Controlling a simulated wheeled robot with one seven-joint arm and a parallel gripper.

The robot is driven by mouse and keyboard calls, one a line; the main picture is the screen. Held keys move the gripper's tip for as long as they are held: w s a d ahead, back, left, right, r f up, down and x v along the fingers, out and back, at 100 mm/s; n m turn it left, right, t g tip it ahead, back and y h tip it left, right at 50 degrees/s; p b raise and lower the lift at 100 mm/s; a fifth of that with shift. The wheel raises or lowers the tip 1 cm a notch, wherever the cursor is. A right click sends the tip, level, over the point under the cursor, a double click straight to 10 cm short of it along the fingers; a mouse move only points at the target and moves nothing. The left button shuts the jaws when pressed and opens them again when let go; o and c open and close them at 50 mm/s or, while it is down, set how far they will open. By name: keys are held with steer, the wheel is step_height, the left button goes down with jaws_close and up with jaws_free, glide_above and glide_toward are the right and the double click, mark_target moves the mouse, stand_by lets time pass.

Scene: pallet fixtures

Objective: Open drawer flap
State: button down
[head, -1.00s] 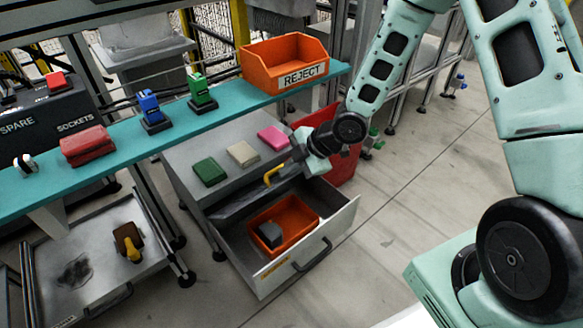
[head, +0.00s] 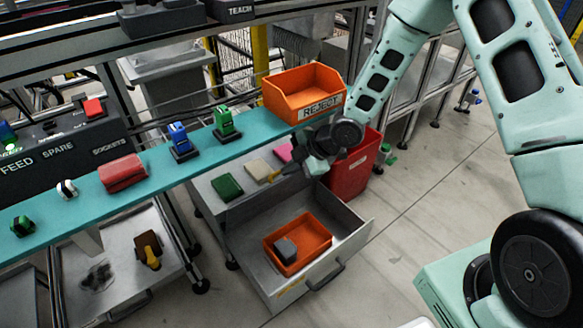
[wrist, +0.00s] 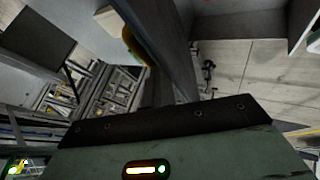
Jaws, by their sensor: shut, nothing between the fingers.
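The drawer (head: 355,238) under the grey cabinet top stands pulled out, with its front handle (head: 327,277) facing the floor. An orange bin (head: 322,240) lies in it, holding a dark grey block (head: 286,249). My gripper (head: 290,170) is shut at the cabinet's front upper edge, beside the beige block, with its fingertips hard to make out. In the wrist view a yellow curved handle (wrist: 133,45) lies beside a dark grey panel (wrist: 172,45), probably the flap. I cannot tell whether my gripper touches the handle.
Green (head: 227,186) and beige (head: 259,170) blocks lie on the cabinet top; a pink one (head: 285,152) is partly hidden. The teal shelf (head: 75,208) runs above, carrying the orange REJECT bin (head: 303,92). A red bin (head: 352,168) stands right of the cabinet.

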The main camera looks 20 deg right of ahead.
steer(key=shift+f, duration=0.15)
steer(key=p+v, duration=0.2)
steer(key=v, duration=0.1)
steer(key=shift+w, duration=0.1)
steer(key=s+d+p, duration=0.2)
steer(key=s+d, duration=0.5)
steer(key=d, duration=0.3)
steer(key=n+t+y+b, duration=0.4)
steer(key=n+y+b, duration=1)
steer(key=b, duration=0.6)
glide_toward(278, 188)
steer(key=shift+n+h, duration=0.3)
steer(key=shift+n, duration=0.3)
steer(key=b+x, duration=0.3)
steer(key=x, duration=0.1)
steer(key=shift+s+r+b, duration=0.1)
steer(key=shift+r+b, duration=0.2)
steer(key=shift+b, duration=0.1)
